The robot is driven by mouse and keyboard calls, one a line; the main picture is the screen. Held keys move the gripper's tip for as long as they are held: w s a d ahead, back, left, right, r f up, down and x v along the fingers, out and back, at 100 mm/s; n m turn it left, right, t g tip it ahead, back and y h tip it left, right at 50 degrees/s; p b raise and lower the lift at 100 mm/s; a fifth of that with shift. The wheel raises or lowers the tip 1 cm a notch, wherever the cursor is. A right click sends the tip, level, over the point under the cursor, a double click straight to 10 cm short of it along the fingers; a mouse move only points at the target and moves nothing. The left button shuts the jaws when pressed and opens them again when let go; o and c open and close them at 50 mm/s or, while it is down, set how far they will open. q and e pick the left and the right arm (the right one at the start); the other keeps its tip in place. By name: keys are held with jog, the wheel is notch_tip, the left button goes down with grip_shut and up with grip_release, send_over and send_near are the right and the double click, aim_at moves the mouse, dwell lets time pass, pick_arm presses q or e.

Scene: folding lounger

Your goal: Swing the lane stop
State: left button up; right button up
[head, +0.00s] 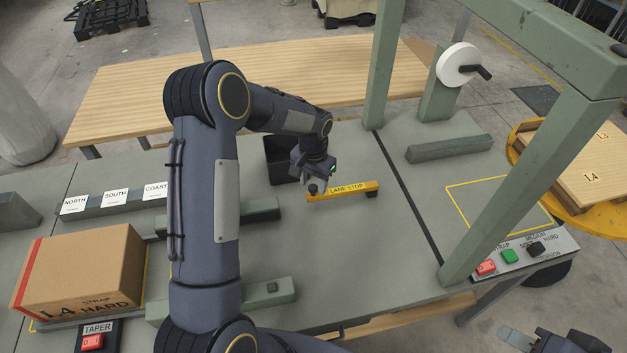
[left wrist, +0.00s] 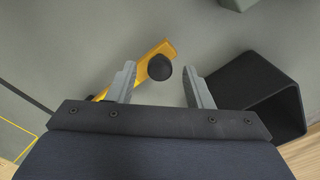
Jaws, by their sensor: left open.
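The yellow lane stop (head: 350,190) is a short bar labelled "LANE STOP" lying on the grey-green table top. A black knob (head: 313,190) stands at its left end, and a dark round piece sits at its right end. My left gripper (head: 314,183) is above the left end of the bar. In the left wrist view the knob (left wrist: 160,67) appears between the two open grey fingers, with a gap on each side. I cannot tell how far the fingertips are above it. My right gripper (head: 517,338) is low at the right, partly cut off, away from the lane stop.
A black open bin (head: 280,160) stands just left of the left gripper. A green frame (head: 380,70) rises to the right. A cardboard box (head: 80,270) sits at the left. A button panel (head: 510,256) is at the right. Table around the bar's right side is clear.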

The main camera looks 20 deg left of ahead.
pick_arm(q)
jog(key=shift+s+f, duration=0.1)
jog(key=shift+f, duration=0.2)
grip_shut()
jog(key=shift+d, duration=0.1)
